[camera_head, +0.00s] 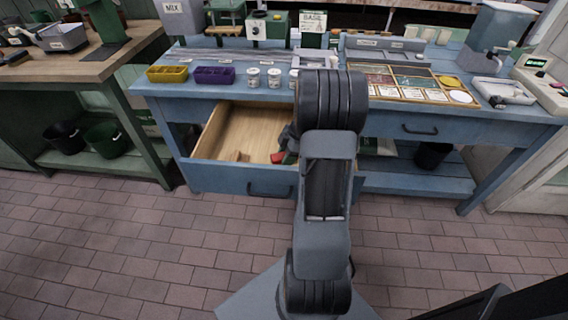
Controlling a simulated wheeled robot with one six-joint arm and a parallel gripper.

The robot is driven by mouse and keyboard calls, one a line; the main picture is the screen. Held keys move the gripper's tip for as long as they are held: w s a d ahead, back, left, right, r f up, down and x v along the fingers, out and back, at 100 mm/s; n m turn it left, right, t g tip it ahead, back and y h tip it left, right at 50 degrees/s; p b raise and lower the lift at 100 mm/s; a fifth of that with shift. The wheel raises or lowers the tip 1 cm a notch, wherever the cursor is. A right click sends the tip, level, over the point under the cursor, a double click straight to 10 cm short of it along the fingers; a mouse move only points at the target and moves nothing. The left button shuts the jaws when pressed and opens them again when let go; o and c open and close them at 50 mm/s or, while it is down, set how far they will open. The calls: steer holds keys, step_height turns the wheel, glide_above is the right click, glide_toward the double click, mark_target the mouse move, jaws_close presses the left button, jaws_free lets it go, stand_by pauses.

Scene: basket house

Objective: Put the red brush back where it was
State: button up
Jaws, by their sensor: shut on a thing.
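A small red piece, which I take to be the red brush (282,158), shows at the right front part of an open drawer (238,128), just left of my arm. My gripper (288,146) is a small dark shape at the brush, mostly hidden behind my arm, and it is shut on the brush. The brush is seen over the drawer's inside near its front panel. I cannot tell whether it touches the drawer floor. The rest of the brush is hidden.
The drawer is pulled out of a blue workbench (460,118). The bench top holds a yellow bin (167,74), a purple bin (214,76), white jars (273,78) and a framed card board (415,84). A green table (82,68) stands at left. The brick floor in front is clear.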

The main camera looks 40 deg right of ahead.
steer(key=shift+w+a+f, duration=0.15)
steer(key=shift+w+f, duration=0.05)
steer(key=shift+f, duration=0.05)
steer(key=shift+w+f+b, duration=0.15)
steer(key=shift+f+b, duration=0.2)
steer(key=shift+f, duration=1.3)
steer(key=shift+f, duration=0.1)
steer(key=shift+f, duration=0.1)
steer(key=o, duration=0.9)
